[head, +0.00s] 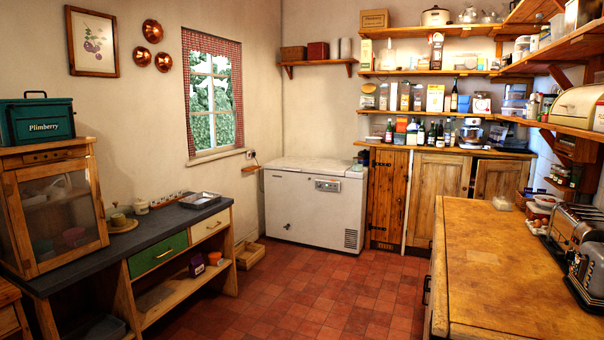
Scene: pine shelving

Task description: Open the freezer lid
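The white chest freezer (314,212) stands against the back wall, below and right of the window. Its lid (312,167) lies flat and looks shut. A small panel sits near the top of the front face, a dark spot that may be a lock is low on the left, and a dark vent grille is at the lower right. Neither of my grippers shows in the head view.
Red tiled floor (310,290) lies clear between me and the freezer. A dark-topped counter (150,232) runs along the left, a wooden worktop (500,270) on the right. A wooden crate (250,256) sits left of the freezer; a wall shelf (318,64) hangs above.

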